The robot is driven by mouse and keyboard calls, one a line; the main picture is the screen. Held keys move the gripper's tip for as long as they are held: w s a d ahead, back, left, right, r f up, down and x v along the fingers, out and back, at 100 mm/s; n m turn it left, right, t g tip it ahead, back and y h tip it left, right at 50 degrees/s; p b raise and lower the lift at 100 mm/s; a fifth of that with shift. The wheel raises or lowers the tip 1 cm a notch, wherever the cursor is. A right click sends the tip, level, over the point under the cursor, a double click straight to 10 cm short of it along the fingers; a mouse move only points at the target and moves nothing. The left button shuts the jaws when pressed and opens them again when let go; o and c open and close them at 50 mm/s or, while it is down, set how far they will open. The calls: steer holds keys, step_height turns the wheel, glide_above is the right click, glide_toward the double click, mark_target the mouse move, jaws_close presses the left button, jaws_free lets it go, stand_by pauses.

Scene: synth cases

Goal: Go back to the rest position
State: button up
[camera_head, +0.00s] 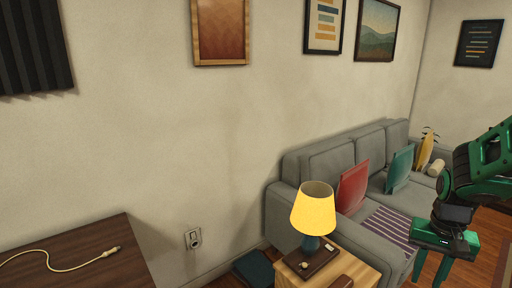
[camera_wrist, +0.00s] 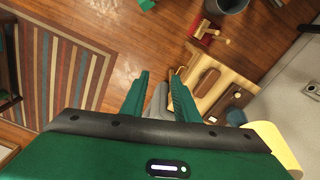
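My gripper (camera_head: 430,268) is at the right of the head view, green and black, pointing down in front of the grey sofa (camera_head: 312,165). In the wrist view my gripper (camera_wrist: 159,76) shows two green fingers apart, with a gap between them. A grey shape shows behind the gap, below the fingers; nothing is seen held. The rest position itself is not marked in either view.
A wooden side table (camera_head: 362,271) bears a yellow lamp (camera_head: 313,210) left of my gripper. A dark table (camera_head: 128,252) with a cable (camera_head: 70,268) is at left. A striped rug (camera_wrist: 62,75) and bare wood floor (camera_wrist: 125,40) lie below.

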steer(key=s+a+r, duration=0.2)
steer(key=s+r, duration=0.1)
steer(key=s, duration=0.3)
steer(key=s+a+r+n, duration=0.1)
steer(key=s+a+r, duration=0.1)
steer(key=s+r, duration=0.2)
steer(key=shift+s+a+y, duration=0.4)
steer(key=shift+s, duration=0.8)
